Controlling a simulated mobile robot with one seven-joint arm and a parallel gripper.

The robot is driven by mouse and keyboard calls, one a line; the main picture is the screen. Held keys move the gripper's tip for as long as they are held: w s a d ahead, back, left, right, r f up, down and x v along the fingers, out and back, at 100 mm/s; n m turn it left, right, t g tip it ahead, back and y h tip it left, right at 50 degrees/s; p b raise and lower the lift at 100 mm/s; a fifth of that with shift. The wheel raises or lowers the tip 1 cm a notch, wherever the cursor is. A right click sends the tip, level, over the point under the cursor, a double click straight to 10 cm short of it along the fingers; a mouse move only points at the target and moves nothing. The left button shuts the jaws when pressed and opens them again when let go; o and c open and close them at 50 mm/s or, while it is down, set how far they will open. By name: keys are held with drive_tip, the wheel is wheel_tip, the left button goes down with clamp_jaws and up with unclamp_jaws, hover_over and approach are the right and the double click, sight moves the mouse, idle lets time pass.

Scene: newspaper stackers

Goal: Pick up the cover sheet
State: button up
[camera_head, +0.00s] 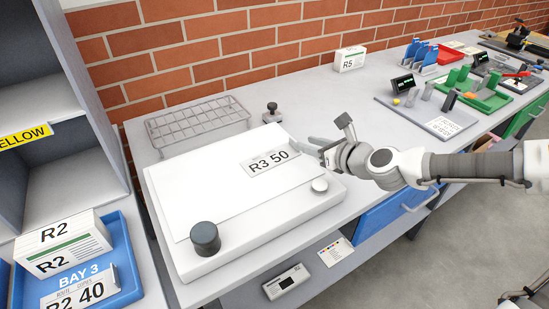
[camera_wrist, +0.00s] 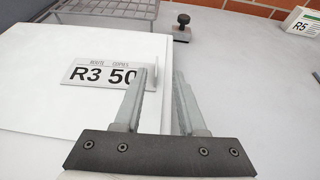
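A pale rectangular card (camera_wrist: 103,73) printed "R3 50" under "ROUTE" and "COPIES" lies on a large white sheet. It also shows in the head view (camera_head: 268,163), and a small upright tab stands at its right end. The white sheet (camera_head: 212,193) covers most of a low white platform (camera_head: 298,215). I cannot tell whether the card or the large sheet is the cover sheet. My gripper (camera_head: 312,143) is at the platform's right side, beside the card's right end. In the wrist view my gripper (camera_wrist: 166,78) has its fingers apart, with the tab close to the left fingertip; contact is unclear.
A dark round knob (camera_head: 205,238) and a white button (camera_head: 319,185) sit on the platform's front. A wire rack (camera_head: 197,122) and a small dark-knobbed weight (camera_head: 272,113) stand behind. A blue tray (camera_head: 127,262) holds an R2 bundle (camera_head: 62,247) at left.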

sight(271, 155)
drive_tip(key=x, duration=0.1)
drive_tip(key=b+x, duration=0.1)
drive_tip(key=x, duration=0.2)
drive_tip(key=shift+s+a+f, duration=0.15)
drive_tip(key=shift+s+f, duration=0.15)
drive_tip(key=shift+s, duration=0.05)
drive_tip(key=shift+w+a+f+b, duration=0.15)
drive_tip(key=shift+w+a+b, duration=0.2)
drive_tip(key=shift+w, duration=0.15)
clamp_jaws()
